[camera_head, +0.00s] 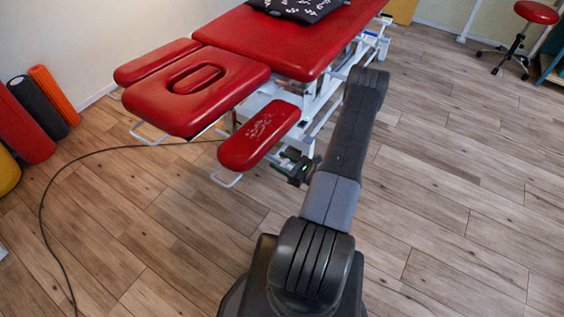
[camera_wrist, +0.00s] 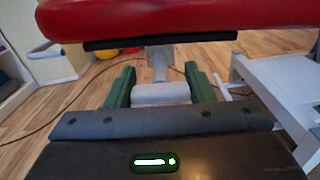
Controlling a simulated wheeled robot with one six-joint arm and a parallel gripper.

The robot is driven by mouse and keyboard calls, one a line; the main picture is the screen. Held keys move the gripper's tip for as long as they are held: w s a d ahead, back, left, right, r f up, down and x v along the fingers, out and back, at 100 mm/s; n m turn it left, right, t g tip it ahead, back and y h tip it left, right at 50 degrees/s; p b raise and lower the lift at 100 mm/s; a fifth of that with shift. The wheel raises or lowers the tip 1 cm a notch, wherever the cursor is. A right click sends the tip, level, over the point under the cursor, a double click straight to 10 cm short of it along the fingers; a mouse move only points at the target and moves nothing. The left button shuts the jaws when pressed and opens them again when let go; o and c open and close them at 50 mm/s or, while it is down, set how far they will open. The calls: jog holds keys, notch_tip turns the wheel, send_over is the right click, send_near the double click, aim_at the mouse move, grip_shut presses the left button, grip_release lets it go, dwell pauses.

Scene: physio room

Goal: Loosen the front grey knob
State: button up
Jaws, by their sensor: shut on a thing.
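A light grey knob (camera_wrist: 160,94) sits under a red armrest pad of the treatment table in the wrist view, below a pale upright post. My gripper (camera_wrist: 159,72) has one green finger on each side of the knob and is shut on it. In the head view my gripper (camera_head: 299,170) is small and dark, beside the lower right of the red armrest pad (camera_head: 259,136). The knob cannot be made out in the head view.
The red treatment table (camera_head: 270,38) stands on a white frame with a dark cushion (camera_head: 298,8) on top. A black cable (camera_head: 45,190) curves over the wooden floor at left. Foam rollers (camera_head: 38,100) lean at the wall. Floor at right is clear up to a red stool (camera_head: 535,13).

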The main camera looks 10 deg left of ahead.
jog(key=shift+f+b, duration=0.1)
jog(key=shift+b, duration=0.25)
jog(key=n+b, duration=0.3)
jog(key=b, duration=0.1)
jog(key=shift+f+n+b, duration=0.2)
jog(key=shift+n+b, duration=0.2)
jog(key=n+b, duration=0.5)
jog(key=b, duration=0.2)
jog(key=shift+s+n, duration=0.15)
jog(key=shift+n, duration=0.15)
jog(key=n+b, duration=0.5)
jog(key=b, duration=0.2)
jog(key=shift+a+f, duration=0.1)
jog(key=shift+f, duration=0.05)
jog(key=n+b, duration=0.2)
jog(key=b, duration=0.1)
jog(key=shift+s+r+n+b, duration=0.1)
jog(key=shift+r+n+b, duration=0.1)
jog(key=shift+n+b, duration=0.55)
jog(key=shift+r, duration=0.1)
jog(key=o, duration=1)
